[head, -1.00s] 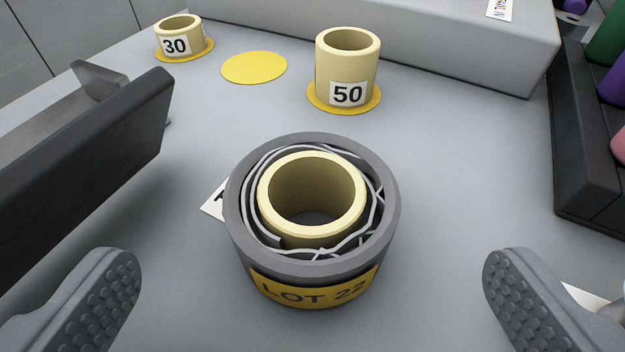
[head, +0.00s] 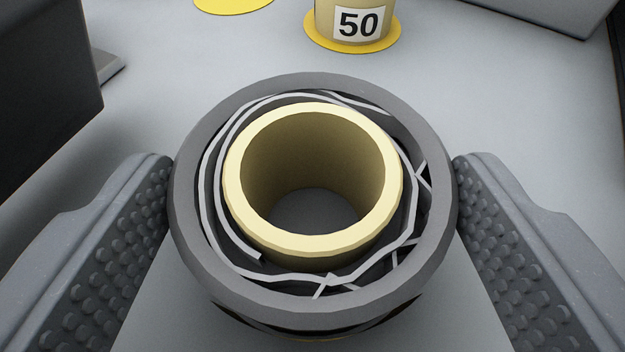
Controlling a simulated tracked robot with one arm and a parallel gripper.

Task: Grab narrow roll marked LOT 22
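The narrow roll (head: 315,295) has a thick grey outer wrap, loose pale strips inside it and a cream core (head: 235,185) with an open centre. It stands upright on the grey surface, large in the middle of the head view. Its front is mostly hidden from this steep angle; only a thin yellowish sliver shows low down, and the LOT 22 lettering cannot be read now. My gripper (head: 313,170) has one studded finger on each side of the roll. Both fingertips appear to press against its outer wrap.
A cream roll marked 50 (head: 357,22) stands on a yellow disc (head: 318,40) behind. An empty-looking yellow disc (head: 232,4) shows at the top edge. A dark panel (head: 45,80) stands close at the left. The grey surface (head: 220,55) behind the roll is clear.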

